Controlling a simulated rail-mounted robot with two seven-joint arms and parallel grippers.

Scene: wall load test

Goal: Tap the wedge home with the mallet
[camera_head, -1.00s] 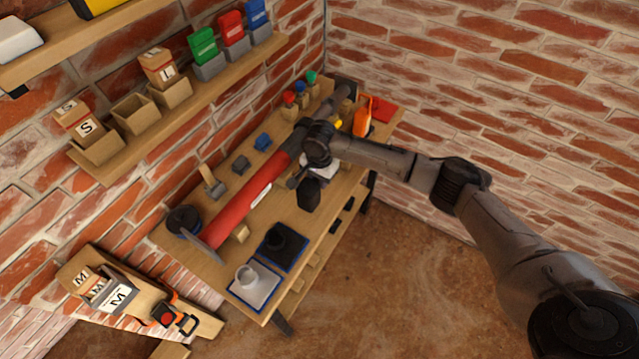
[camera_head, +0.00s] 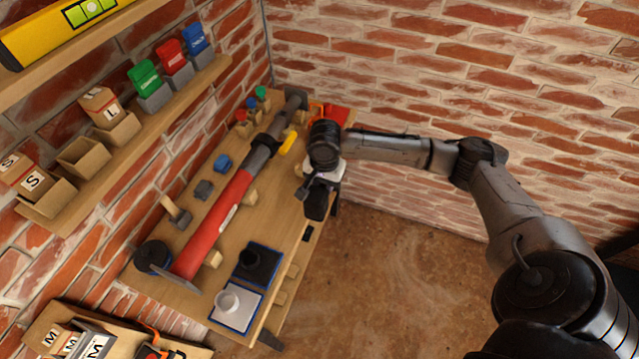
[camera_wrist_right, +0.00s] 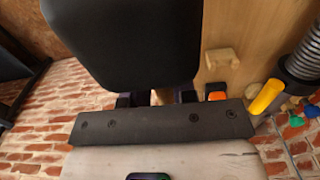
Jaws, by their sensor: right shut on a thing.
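My right gripper (camera_head: 312,182) is shut on what looks like the mallet, beyond the bench's right edge in the head view. The mallet's black block-like head (camera_head: 317,204) hangs below the wrist. In the right wrist view the black head (camera_wrist_right: 130,40) fills the upper middle, with a little pale wood between the fingers (camera_wrist_right: 158,98); most of the handle is hidden. I cannot tell any wedge for certain; small wooden blocks (camera_head: 212,258) and (camera_head: 251,197) sit beside the red prop (camera_head: 215,225) lying on the bench. My left gripper is not in view.
The bench (camera_head: 225,270) carries a black tray (camera_head: 258,263), a white tray (camera_head: 237,308), grey and blue blocks (camera_head: 222,162) and a yellow handle (camera_head: 287,142) by the prop. Brick walls and shelves with bins (camera_head: 84,158) bound it. Floor to the right is open.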

